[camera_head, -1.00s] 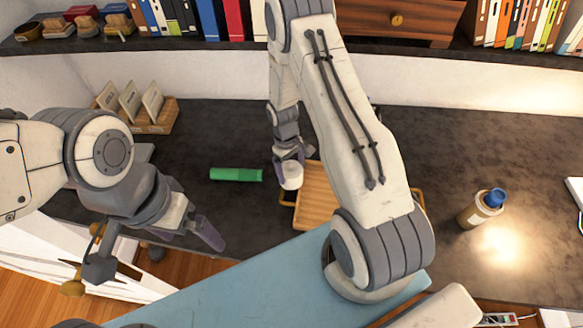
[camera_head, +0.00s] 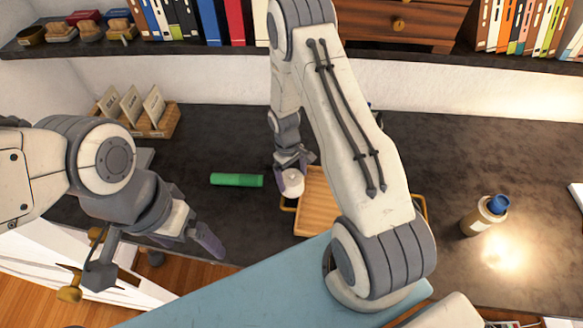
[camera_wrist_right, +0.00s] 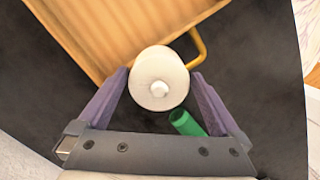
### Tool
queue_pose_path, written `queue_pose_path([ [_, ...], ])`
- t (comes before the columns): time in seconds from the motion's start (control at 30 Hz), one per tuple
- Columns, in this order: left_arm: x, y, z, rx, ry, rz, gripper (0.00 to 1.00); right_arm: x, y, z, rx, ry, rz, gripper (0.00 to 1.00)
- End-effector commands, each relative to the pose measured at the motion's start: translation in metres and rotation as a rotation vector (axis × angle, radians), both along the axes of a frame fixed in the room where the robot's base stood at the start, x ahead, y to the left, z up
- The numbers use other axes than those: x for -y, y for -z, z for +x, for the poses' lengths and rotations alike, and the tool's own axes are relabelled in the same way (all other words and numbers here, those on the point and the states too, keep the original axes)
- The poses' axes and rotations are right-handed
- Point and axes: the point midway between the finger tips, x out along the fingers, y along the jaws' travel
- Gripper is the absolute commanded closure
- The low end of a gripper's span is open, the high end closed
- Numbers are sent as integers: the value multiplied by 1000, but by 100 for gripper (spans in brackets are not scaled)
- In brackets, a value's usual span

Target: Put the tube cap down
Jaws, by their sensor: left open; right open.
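A round white cap (camera_head: 292,183) with a small knob on top is beside the left edge of the wooden tray (camera_head: 316,212). In the right wrist view the cap (camera_wrist_right: 160,80) is between the two fingers of my right gripper (camera_wrist_right: 160,84), with narrow gaps showing on both sides. My right gripper (camera_head: 294,168) is open around it in the head view. I cannot tell whether the cap rests on the table. A green tube (camera_head: 237,180) lies on the dark table, left of the cap. My left gripper (camera_head: 155,255) is open and empty near the table's front edge.
A bottle with a blue top (camera_head: 486,215) stands on the right. A wooden holder with several cards (camera_head: 158,128) is at the back left. A shelf of books and a wooden drawer (camera_head: 420,20) runs along the back. Table between bottle and tray is clear.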

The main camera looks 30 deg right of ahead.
Motion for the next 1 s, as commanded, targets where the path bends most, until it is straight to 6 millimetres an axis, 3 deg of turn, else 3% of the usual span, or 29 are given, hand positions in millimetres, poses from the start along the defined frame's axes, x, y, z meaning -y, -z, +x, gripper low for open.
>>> queue_pose_path([
  [0.1, 0, -13, 0, 0, 2, 0, 0, 0, -17, 1, 2, 0, 0, 0],
  [0.17, 0, -1, 0, 1, 1, -1, 0, 0, -20, 4, 5, 1, -1, 0],
  [0.6, 0, 27, 0, 0, -4, 0, 0, -4, -108, 16, 6, 0, 0, 0],
  [0.8, 0, 30, 0, 0, -5, 0, 0, -5, -126, 17, 1, 0, 0, 0],
  [1.0, 0, 30, 0, 0, -5, 0, 0, -5, -129, 17, 0, 0, 0, 0],
])
